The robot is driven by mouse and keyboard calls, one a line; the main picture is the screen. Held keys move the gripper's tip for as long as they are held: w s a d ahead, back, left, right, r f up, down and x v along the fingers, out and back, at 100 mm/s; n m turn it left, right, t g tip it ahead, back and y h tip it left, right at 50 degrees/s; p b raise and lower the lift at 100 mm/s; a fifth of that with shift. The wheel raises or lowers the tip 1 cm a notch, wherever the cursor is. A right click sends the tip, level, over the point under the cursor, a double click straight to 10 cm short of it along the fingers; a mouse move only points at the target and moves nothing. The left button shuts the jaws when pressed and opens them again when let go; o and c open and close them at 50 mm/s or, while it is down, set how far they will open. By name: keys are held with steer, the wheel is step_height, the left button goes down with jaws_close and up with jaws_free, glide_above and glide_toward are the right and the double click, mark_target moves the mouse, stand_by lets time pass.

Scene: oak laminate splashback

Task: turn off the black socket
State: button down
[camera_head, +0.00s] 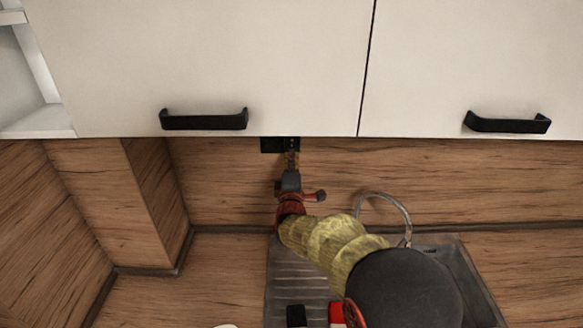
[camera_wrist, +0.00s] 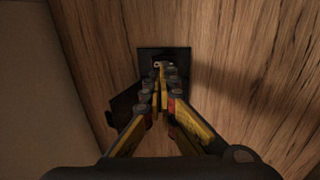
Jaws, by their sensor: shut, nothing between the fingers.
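The black socket (camera_head: 270,145) is mounted on the oak splashback, just under the white wall cabinet. In the wrist view its black plate (camera_wrist: 181,54) shows at the top centre, with my gripper in front of it. My gripper (camera_head: 291,158) is shut and empty, with its tips at the socket's face. In the wrist view the fingertips (camera_wrist: 160,68) overlap the middle of the plate; whether they touch it I cannot tell. The switch and its position are hidden or too small to make out.
White cabinet doors with black handles (camera_head: 204,119) hang directly above the socket. Below are a steel sink with a ridged drainer (camera_head: 284,268) and a curved tap (camera_head: 384,197). A black item (camera_head: 296,315) and a red item (camera_head: 337,314) lie at the drainer's front. A wood-clad corner stands at left.

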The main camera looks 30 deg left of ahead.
mark_target(292, 139)
steer(key=shift+x, duration=2.45)
steer(key=shift+w+a+r+p, duration=0.15)
steer(key=shift+w+r+p, duration=0.1)
steer(key=shift+r+p, duration=0.1)
steer(key=shift+r+g+p, duration=0.35)
steer(key=shift+g+p, duration=0.15)
steer(key=shift+p, duration=0.65)
steer(key=shift+f, duration=0.1)
